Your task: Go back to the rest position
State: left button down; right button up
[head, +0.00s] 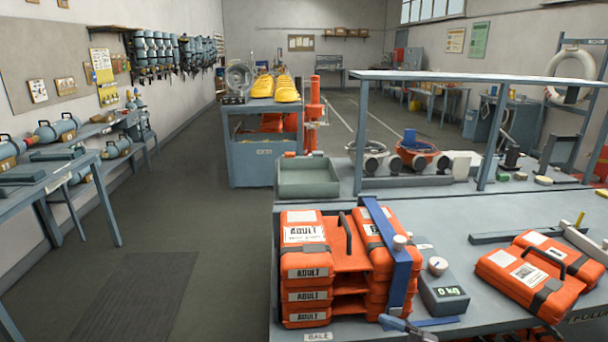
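Neither of my grippers shows in the head view, and no part of either arm can be clearly made out. On the near bench (460,222), a stack of orange cases labelled ADULT (306,272) stands at the front left. A blue strap (394,248) runs over the right part of the stack. Another orange case (524,280) lies flat on the bench at the right.
A scale reading 0 kg (443,293) stands right of the stack. A grey-blue tool (408,328) lies at the front edge. A green-grey tray (308,178) sits behind the stack. A blue cart (262,150) stands farther back. The floor at left (185,220) is clear.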

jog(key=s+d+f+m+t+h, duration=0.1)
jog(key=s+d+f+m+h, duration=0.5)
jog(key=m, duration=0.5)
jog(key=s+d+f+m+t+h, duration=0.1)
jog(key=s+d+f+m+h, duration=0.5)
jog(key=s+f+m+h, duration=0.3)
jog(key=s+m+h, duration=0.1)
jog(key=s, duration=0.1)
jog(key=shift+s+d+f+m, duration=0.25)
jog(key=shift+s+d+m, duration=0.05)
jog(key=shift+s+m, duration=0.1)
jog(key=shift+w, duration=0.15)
